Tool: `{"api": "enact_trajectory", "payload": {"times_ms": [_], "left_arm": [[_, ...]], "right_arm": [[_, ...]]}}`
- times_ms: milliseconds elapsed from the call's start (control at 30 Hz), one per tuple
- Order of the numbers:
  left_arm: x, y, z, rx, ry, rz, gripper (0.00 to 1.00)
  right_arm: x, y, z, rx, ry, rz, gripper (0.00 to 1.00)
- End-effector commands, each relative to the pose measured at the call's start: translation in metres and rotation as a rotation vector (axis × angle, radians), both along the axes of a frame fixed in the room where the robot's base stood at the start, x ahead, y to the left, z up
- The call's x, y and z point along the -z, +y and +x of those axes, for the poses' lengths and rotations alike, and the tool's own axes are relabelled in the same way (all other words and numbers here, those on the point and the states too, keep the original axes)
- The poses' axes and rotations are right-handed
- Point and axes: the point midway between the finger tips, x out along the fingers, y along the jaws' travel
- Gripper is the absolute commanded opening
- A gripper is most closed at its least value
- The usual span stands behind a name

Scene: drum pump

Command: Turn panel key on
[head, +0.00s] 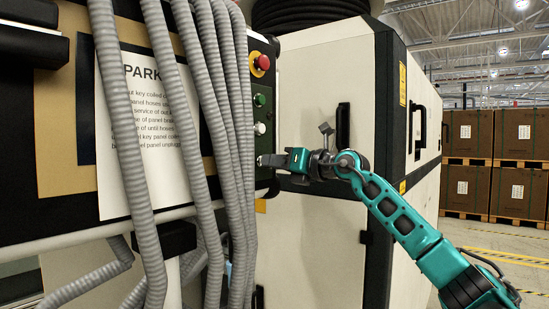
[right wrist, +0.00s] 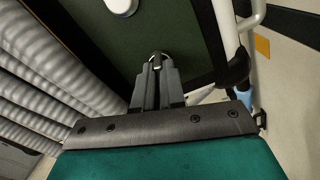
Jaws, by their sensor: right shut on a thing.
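The control panel (head: 264,82) is a dark green plate on the side of the machine, seen edge-on behind grey hoses. My right gripper (head: 262,161) is at its lower part, coming from the right. In the right wrist view its fingers (right wrist: 157,72) are together, with a small shiny metal piece, the key (right wrist: 158,58), at their tips against the green panel face (right wrist: 125,42). The fingers are shut on the key. They hide most of it, so its turned angle cannot be told. My left gripper is not in view.
Above the key are a red button (head: 262,62), a green button (head: 259,99) and a white button (head: 260,128). Grey hoses (head: 205,100) hang close left of the panel, before a parking notice (head: 140,175). A cream cabinet (head: 310,225) stands behind my arm.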

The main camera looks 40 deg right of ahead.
Motion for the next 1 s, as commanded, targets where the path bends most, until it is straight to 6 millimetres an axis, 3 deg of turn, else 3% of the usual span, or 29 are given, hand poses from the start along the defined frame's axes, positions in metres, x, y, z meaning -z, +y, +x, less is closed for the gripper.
{"api": "enact_trajectory", "payload": {"times_ms": [400, 967, 1000], "left_arm": [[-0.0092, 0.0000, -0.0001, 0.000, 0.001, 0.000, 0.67], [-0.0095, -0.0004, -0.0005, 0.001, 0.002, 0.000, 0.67], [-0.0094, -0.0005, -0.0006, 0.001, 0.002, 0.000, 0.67]], "right_arm": [[-0.0002, -0.0001, -0.0001, 0.000, 0.034, 0.188, 0.00], [0.0003, -0.0001, 0.0000, -0.001, 0.038, 0.218, 0.00], [0.0003, -0.0001, 0.0000, -0.001, 0.038, 0.217, 0.14]]}}
